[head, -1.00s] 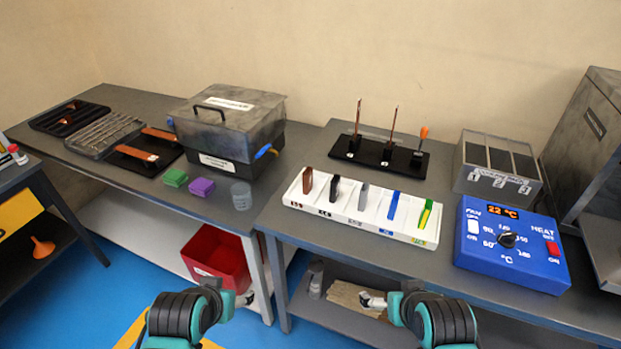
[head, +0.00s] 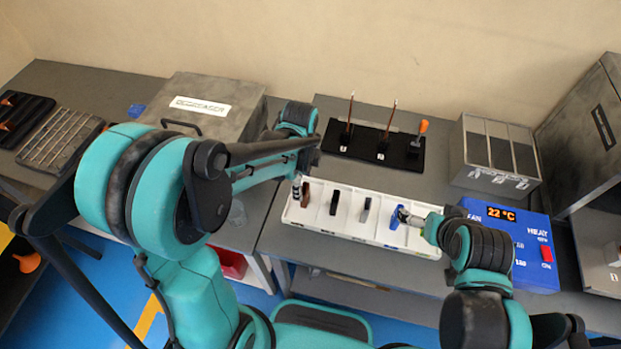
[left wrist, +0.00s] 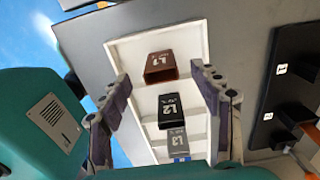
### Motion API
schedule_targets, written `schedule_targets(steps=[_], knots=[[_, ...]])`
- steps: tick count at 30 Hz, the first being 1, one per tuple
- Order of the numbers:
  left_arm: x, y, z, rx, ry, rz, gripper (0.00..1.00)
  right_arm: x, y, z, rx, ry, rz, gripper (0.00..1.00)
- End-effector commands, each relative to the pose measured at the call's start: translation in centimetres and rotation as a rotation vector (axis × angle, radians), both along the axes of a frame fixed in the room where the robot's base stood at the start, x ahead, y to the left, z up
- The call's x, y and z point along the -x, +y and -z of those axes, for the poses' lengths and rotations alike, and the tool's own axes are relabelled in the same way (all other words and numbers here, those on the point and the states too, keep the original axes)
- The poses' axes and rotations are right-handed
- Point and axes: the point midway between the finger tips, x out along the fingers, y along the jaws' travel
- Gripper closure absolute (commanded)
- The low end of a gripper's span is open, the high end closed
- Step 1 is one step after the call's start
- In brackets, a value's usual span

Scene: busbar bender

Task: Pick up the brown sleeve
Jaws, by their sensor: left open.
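The brown sleeve (head: 305,194) stands upright in the leftmost slot of the white rack (head: 322,226); it also shows, marked L1, in the left wrist view (left wrist: 161,67). My left gripper (head: 297,187) is above the rack's left end, at the brown sleeve. In the left wrist view its open fingers (left wrist: 161,78) lie to either side of the brown sleeve's line, with nothing held. My right gripper (head: 403,214) is at the blue sleeve (head: 394,219); I cannot tell whether it grips it.
A black sleeve (head: 335,201) and a grey sleeve (head: 366,209) stand in the neighbouring slots. Behind the rack is a black stand (head: 365,148) with upright pins and an orange-handled tool. The blue heater box (head: 530,262) is to the right.

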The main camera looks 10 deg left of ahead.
Motion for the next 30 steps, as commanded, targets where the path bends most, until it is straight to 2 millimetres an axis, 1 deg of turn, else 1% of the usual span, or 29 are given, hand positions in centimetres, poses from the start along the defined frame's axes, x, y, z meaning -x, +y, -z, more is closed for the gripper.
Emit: schedule_targets(steps=[1,5,8,12,15,18,24,25,26,27,29,30], knots=[[0.0,0.0,0.8,0.000,0.001,0.002,0.36,0.0,0.0,0.4,0.000,0.000,0.000,0.00],[0.0,-0.2,2.4,0.000,0.000,0.001,0.36,0.0,0.0,1.0,0.000,0.000,0.000,0.00],[0.0,-0.5,3.6,0.000,-0.001,0.000,0.36,0.0,0.0,1.5,0.000,0.000,0.000,0.00],[-0.1,-1.3,5.8,0.000,-0.001,0.000,0.36,0.0,0.0,2.4,0.000,0.000,0.000,0.00],[-0.1,-1.2,7.0,0.000,-0.001,-0.002,0.36,0.0,0.0,2.8,0.000,0.000,0.000,0.00],[-0.1,-1.2,7.4,0.000,-0.001,-0.003,0.36,0.0,0.0,2.8,0.000,0.000,0.000,0.00],[-0.1,-1.2,7.4,0.000,-0.001,-0.003,0.36,0.0,0.0,2.7,0.000,0.000,0.000,0.00],[-0.1,-1.2,7.4,0.000,-0.001,-0.003,0.42,0.0,0.0,2.7,0.000,0.000,0.000,0.00],[-0.1,-1.2,7.4,0.000,-0.001,-0.003,0.49,0.0,0.0,2.7,0.000,0.000,0.000,0.00],[-0.1,-1.2,7.4,0.000,-0.001,-0.003,0.60,0.0,0.0,2.7,0.000,0.000,0.000,0.00],[-0.1,-1.2,7.4,0.000,-0.001,-0.003,0.76,0.0,0.0,2.7,0.000,0.000,0.000,0.00],[-0.1,-1.2,7.3,0.000,-0.001,-0.003,0.77,0.0,0.0,2.7,0.000,0.000,0.000,0.00]])
